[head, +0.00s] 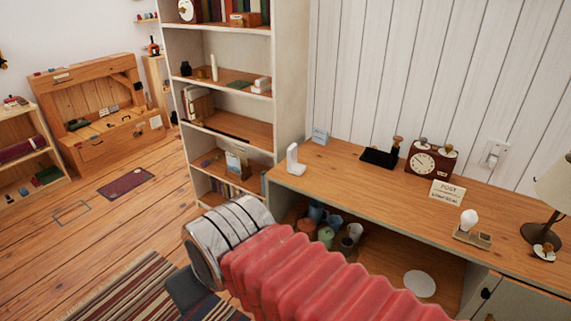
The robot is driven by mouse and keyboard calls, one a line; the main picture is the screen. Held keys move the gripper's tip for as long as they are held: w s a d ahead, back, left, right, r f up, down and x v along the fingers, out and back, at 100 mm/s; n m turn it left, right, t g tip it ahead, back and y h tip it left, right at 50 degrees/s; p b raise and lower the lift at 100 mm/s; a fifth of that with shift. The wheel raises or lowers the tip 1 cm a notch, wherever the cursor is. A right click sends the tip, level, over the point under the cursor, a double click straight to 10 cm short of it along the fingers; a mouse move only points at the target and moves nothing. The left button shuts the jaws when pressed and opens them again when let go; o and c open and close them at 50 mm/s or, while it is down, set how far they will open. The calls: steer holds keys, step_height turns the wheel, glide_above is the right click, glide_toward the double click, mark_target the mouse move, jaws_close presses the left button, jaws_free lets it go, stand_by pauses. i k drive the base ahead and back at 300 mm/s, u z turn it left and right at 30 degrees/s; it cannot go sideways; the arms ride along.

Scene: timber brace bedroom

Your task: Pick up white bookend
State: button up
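A white bookend (293,159) stands upright near the left end of the wooden desk top (345,170). It looks L-shaped, with a tall plate and a short foot. My arm with its red sleeve and silver cuff crosses the lower middle, below and in front of the desk. A dark grey part of my gripper (187,290) shows under the cuff, low and left of the bookend and well apart from it. The fingertips are not clearly seen, so I cannot tell whether it is open or shut. The bookend is in full view.
A tall bookcase (290,80) adjoins the desk's left end. Mugs (326,236) sit on the shelf below.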

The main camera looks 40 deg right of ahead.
mark_target(294, 169)
steer(key=i, duration=1.85)
steer(key=z, duration=1.45)
